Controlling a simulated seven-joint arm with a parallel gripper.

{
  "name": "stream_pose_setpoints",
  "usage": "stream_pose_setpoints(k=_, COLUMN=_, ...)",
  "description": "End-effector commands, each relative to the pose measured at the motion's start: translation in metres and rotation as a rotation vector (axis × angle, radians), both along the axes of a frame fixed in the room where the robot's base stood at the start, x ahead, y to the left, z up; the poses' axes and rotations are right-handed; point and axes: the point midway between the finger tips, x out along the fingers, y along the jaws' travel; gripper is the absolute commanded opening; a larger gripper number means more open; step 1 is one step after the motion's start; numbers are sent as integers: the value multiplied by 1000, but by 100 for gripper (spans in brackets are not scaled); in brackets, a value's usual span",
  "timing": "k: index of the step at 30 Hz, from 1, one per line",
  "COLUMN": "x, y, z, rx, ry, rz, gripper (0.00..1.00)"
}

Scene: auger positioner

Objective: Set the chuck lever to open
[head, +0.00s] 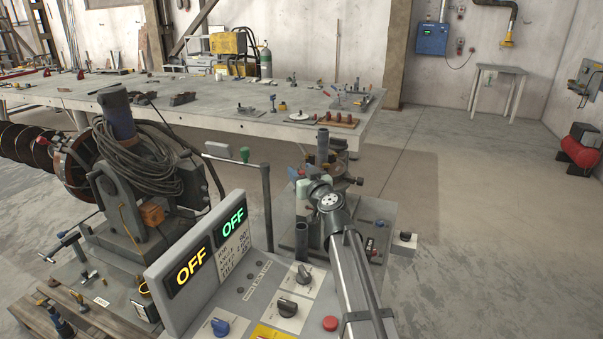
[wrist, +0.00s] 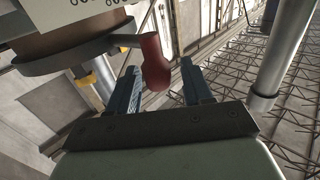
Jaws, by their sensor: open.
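A red handle (wrist: 155,65) on a short dark arm sticks out from a round grey-brown body (wrist: 75,42) in the wrist view. It looks like the chuck lever, but no label is readable. My gripper (wrist: 161,66) is open, and its two blue-grey fingers point toward the handle. The handle shows in the gap between the fingertips, closer to the left one. I cannot tell whether it touches a finger. In the head view my arm reaches to the small positioner (head: 322,160) beyond the panel.
A control panel (head: 258,300) with knobs, a red button (head: 330,323) and two OFF displays (head: 205,250) stands in front. A coiled-cable machine (head: 140,160) is at left.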

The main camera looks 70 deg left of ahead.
Motion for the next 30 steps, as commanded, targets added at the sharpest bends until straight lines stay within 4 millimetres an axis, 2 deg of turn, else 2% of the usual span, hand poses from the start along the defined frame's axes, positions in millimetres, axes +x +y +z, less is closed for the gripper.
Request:
stream_pose_setpoints(k=8, x=0, y=-17, z=0, rx=0, ry=0, rz=-1, gripper=50)
stream_pose_setpoints(k=14, x=-1, y=-48, z=0, rx=1, ry=0, rz=-1, gripper=50)
stream_pose_setpoints(k=24, x=-3, y=-114, z=-1, rx=0, ry=0, rz=-1, gripper=50)
stream_pose_setpoints(k=30, x=-3, y=-135, z=0, rx=0, ry=0, rz=1, gripper=50)
